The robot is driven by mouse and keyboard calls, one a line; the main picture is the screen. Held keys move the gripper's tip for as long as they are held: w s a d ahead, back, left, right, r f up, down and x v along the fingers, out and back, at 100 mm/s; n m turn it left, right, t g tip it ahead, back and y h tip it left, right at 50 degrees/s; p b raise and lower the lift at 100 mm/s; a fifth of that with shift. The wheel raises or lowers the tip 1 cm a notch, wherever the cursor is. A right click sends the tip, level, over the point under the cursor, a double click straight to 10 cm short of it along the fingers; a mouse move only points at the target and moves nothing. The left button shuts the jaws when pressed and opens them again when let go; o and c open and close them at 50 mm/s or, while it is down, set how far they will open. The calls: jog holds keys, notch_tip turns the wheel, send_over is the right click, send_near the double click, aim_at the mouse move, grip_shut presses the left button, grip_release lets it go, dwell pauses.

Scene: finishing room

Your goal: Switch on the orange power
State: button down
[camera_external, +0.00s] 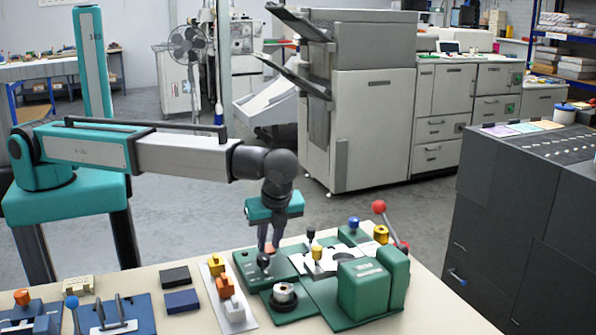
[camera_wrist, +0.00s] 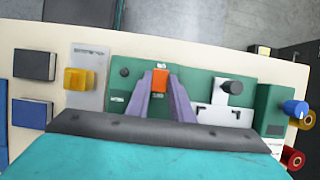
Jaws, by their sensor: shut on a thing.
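The orange power switch (camera_wrist: 160,80) shows in the wrist view as a small orange rocker near the far edge of the green machine base (camera_wrist: 205,84). My gripper (camera_wrist: 161,88) has its two purple fingers on either side of the switch, shut on it. In the external view my gripper (camera_external: 269,244) points down over the back left part of the green base (camera_external: 247,264), and the fingers largely hide the switch there. I cannot tell its on or off position.
A black knob (camera_external: 263,260) stands close to my fingers. A red-balled lever (camera_external: 379,207) and green housings (camera_external: 363,288) stand to the right. A pale plate (camera_external: 239,314) with yellow and orange parts lies left. Dark blocks (camera_external: 176,277) lie farther left.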

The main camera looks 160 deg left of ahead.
aim_at(271, 252)
jog(key=shift+s+t+b, duration=0.3)
jog(key=shift+s+t, duration=0.15)
jog(key=shift+t, duration=0.95)
jog(key=shift+r, duration=0.1)
jog(key=c, duration=1.6)
grip_release()
jog(key=shift+o, duration=0.2)
jog(key=shift+r, duration=0.1)
notch_tip(271, 252, up, 14)
jog(key=w+b, duration=0.1)
jog(key=b, duration=0.2)
jog(key=shift+w+f, duration=0.25)
jog(key=shift+w, duration=0.15)
jog(key=shift+f, duration=0.15)
